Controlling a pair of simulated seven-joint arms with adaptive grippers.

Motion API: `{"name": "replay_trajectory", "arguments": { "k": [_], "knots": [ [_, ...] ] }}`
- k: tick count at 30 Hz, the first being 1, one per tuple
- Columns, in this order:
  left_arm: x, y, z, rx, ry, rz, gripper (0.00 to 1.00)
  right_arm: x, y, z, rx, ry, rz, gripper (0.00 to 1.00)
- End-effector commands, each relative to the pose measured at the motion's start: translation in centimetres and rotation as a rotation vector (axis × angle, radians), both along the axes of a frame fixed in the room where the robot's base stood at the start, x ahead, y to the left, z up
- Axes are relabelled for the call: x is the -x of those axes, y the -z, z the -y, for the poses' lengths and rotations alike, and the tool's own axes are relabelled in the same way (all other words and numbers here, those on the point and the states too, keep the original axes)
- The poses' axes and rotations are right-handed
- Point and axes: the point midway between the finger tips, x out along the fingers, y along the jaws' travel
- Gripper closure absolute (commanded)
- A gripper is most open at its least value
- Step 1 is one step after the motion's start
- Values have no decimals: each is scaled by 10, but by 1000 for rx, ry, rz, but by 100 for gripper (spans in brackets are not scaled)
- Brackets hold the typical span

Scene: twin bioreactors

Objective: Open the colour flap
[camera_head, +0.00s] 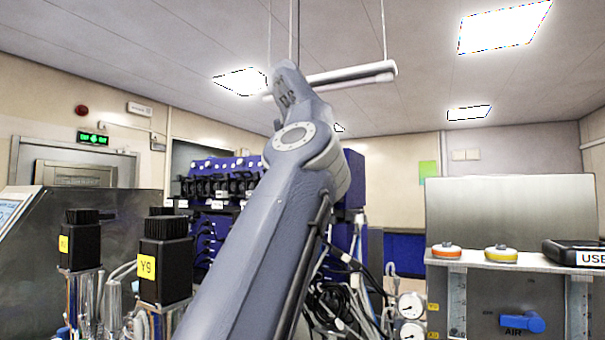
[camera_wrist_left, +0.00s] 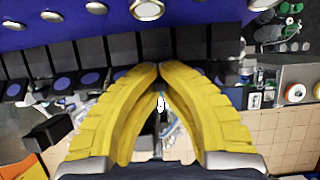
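No part that I can clearly identify as the colour flap shows in either view. In the left wrist view my left gripper (camera_wrist_left: 160,72) has yellow fingers that meet at their tips, with nothing visibly held between them. Beyond the tips is a row of black modules (camera_wrist_left: 122,47) with blue discs, under a blue panel (camera_wrist_left: 190,30) with round silver knobs. In the head view the blue unit (camera_head: 354,178) stands behind my arm, which hides part of it. My right gripper is out of view.
Black-topped fittings (camera_head: 165,263) stand at the lower left of the head view. Pressure gauges (camera_head: 411,307) and loose black cables are right of my arm. A metal panel (camera_head: 500,295) with a blue AIR valve (camera_head: 522,322) stands at the right. A yellow-green sheet (camera_head: 428,171) hangs on the wall.

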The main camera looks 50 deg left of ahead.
Motion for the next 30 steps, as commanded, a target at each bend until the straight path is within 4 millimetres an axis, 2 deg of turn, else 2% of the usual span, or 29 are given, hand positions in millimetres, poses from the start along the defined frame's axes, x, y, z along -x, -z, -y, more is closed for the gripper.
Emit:
{"name": "replay_trajectory", "arguments": {
  "k": [1, 10, 20, 30],
  "knots": [
    [-2, 1, 0, 3, 4, -3, 98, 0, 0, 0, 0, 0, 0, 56],
    [-1, 1, 0, 3, 2, -2, 64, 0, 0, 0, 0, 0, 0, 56],
    [0, -1, 0, 1, 1, -2, 64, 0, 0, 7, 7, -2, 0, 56],
    [9, -25, 3, 1, 3, -2, 64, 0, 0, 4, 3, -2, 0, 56]
  ]
}}
